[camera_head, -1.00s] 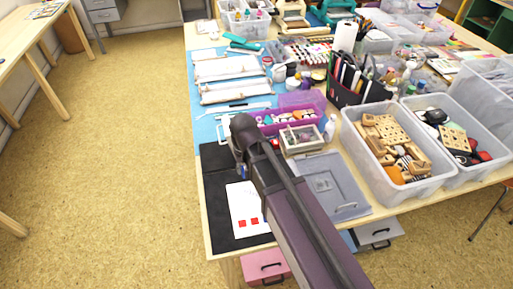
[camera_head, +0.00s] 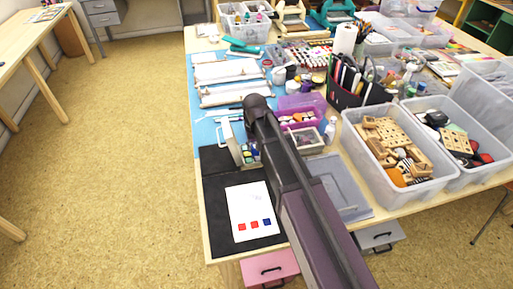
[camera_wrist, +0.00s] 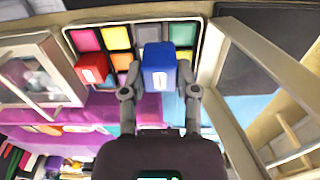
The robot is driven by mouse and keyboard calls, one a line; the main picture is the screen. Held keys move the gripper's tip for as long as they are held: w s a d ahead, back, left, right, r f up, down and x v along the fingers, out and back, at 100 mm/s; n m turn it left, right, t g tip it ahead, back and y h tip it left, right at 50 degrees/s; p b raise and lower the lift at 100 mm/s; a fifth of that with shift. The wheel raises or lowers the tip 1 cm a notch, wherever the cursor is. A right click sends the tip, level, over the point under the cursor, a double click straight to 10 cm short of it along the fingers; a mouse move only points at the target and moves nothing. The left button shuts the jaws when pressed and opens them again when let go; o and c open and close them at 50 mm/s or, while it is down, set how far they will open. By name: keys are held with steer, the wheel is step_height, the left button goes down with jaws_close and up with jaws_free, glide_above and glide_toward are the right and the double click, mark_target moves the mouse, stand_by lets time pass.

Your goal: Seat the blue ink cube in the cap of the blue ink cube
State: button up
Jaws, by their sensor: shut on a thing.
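The blue ink cube (camera_wrist: 160,62) has a white mark on its facing side. In the wrist view it sits between the two fingers of my gripper (camera_wrist: 158,88), which is shut on it. Below or behind it lies a tray (camera_wrist: 204,42) of several coloured squares: pink, orange, yellow, green and teal. A red cube (camera_wrist: 91,68) with a white mark stands at the tray's left. I cannot pick out the blue cap; the held cube hides part of the tray. In the head view the tray (camera_head: 237,152) shows beside my arm, and the gripper is hidden.
A white sheet (camera_head: 245,207) with two red squares and one blue square lies on the black mat (camera_head: 217,205). A glass-topped box (camera_head: 308,141), a purple bin (camera_head: 316,102) and a grey lid (camera_head: 345,190) crowd the arm's right.

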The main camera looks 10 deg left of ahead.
steer(key=shift+w, duration=0.45)
steer(key=shift+w+f, duration=0.25)
steer(key=shift+w, duration=0.9)
steer(key=shift+s+f+b, duration=0.25)
steer(key=shift+f+b, duration=0.35)
steer(key=shift+b, duration=0.25)
steer(key=shift+f+b, duration=0.85)
steer(key=shift+f, duration=0.05)
steer(key=shift+f, duration=0.15)
steer(key=o, duration=1)
steer(key=shift+c, duration=0.2)
